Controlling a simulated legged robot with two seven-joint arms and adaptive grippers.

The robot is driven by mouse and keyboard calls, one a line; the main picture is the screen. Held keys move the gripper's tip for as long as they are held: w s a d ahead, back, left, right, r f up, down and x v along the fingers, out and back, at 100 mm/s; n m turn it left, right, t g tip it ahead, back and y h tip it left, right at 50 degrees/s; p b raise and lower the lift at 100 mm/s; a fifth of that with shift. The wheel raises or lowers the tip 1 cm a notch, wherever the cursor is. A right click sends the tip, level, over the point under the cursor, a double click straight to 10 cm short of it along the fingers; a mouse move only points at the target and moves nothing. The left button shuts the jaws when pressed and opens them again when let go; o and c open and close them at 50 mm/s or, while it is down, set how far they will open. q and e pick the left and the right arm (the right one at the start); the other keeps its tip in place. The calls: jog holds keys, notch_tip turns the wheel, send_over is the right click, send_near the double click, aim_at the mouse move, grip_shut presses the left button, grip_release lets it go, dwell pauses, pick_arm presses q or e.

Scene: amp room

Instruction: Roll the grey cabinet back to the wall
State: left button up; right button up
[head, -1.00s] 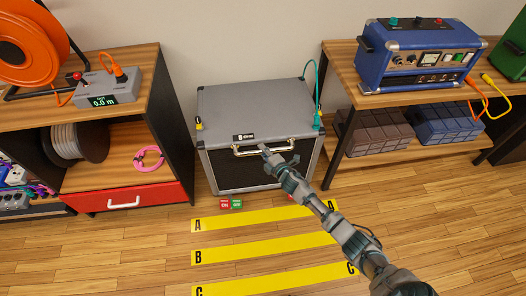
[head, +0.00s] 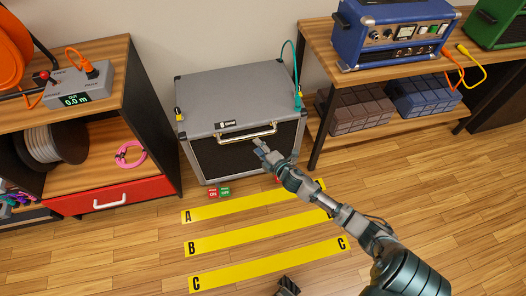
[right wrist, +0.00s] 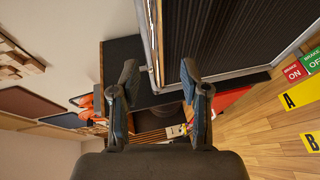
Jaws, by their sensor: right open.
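The grey cabinet (head: 235,88) stands upright against or close to the wall, between two wooden shelf units; any gap behind it is hard to judge. It has a dark front grille (head: 225,158) and a pale bar handle (head: 238,135) at the upper front. My right gripper (head: 261,144) is open and empty, just in front of and below the handle. In the right wrist view its fingers (right wrist: 158,85) are apart, with the grille (right wrist: 225,35) beyond them. A small dark part at the head view's bottom edge may be my left gripper (head: 288,287); its jaws are unclear.
Red and green brake pedals (head: 218,193) sit at the cabinet's front left foot. Yellow floor strips marked A (head: 235,206), B (head: 250,236) and C (head: 265,266) lie before it. A left shelf (head: 75,180) and right shelf (head: 310,125) flank it.

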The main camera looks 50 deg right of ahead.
jog(key=shift+v, duration=1.65)
